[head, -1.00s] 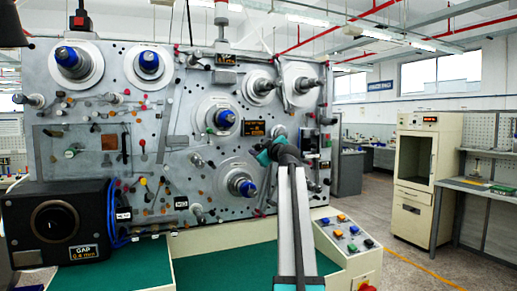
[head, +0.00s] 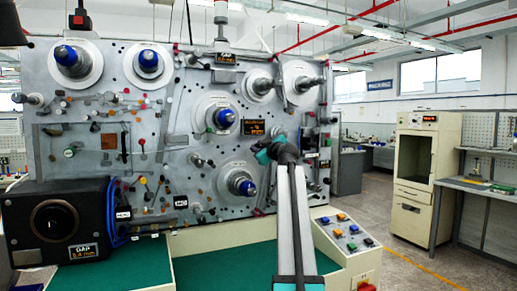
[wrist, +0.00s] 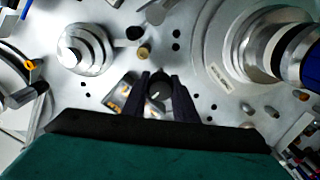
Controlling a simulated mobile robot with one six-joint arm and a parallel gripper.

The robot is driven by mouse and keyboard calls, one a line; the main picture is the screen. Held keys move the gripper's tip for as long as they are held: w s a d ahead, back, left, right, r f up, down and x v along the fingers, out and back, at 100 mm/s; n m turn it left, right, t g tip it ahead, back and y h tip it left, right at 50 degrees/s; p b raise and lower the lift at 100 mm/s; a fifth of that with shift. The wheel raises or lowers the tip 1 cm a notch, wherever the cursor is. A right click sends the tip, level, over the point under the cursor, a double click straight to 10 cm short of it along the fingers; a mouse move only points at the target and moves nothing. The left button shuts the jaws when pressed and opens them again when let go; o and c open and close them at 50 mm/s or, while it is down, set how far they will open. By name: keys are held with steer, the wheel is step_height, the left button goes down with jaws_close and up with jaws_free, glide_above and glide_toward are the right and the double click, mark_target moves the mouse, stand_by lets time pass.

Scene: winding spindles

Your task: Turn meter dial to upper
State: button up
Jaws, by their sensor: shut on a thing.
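The meter dial (wrist: 158,92) is a small dark round knob with a short pale mark on its face, seen in the wrist view. The two dark fingers of my gripper (wrist: 160,84) stand on either side of it and are shut on it. In the head view my gripper (head: 258,155) reaches the grey machine panel, and the dial is hidden behind it. A small meter face (wrist: 121,92) shows partly beside the left finger.
A large spindle with a blue core (wrist: 295,55) stands right of the dial in the wrist view. A smaller metal spindle (wrist: 85,48) and a brass knob (wrist: 144,51) are close by. The green table (head: 225,265) is clear below.

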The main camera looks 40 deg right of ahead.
steer(key=m, duration=0.3)
steer(key=shift+m, duration=0.4)
steer(key=m, duration=0.4)
steer(key=m+p, duration=0.1)
steer(key=m, duration=0.2)
steer(key=shift+r+m, duration=0.1)
steer(key=shift+m, duration=0.3)
steer(key=shift+m+p, duration=0.8)
steer(key=shift+m, duration=1.1)
steer(key=shift+d, duration=0.1)
steer(key=o, duration=1.1)
steer(key=shift+c, duration=0.2)
